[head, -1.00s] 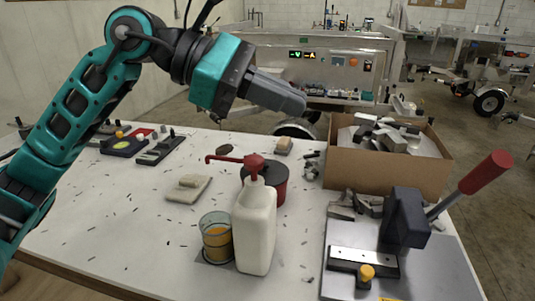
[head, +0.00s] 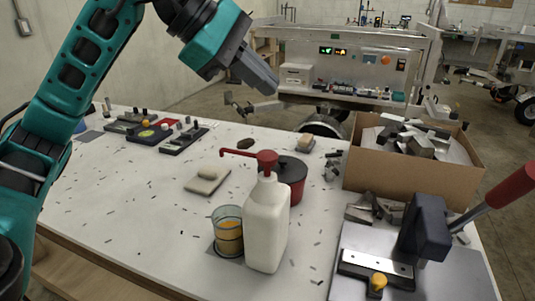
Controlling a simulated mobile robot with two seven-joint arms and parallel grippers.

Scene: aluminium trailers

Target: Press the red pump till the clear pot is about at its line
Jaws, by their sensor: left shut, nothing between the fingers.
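The red pump (head: 266,161) sits on top of a white bottle (head: 265,226) on the table, its thin spout pointing left. The clear pot (head: 228,232) stands close beside the bottle on the left, below the spout's side. It holds orange liquid in roughly its lower two thirds; I cannot make out a line on it. My left gripper (head: 262,80) is shut and empty, in the air well above and behind the pump, not touching it. My right gripper is not in view.
A dark red tin with a black lid (head: 292,178) stands right behind the bottle. A cardboard box (head: 414,172) of metal offcuts and a lever press (head: 424,228) are at right.

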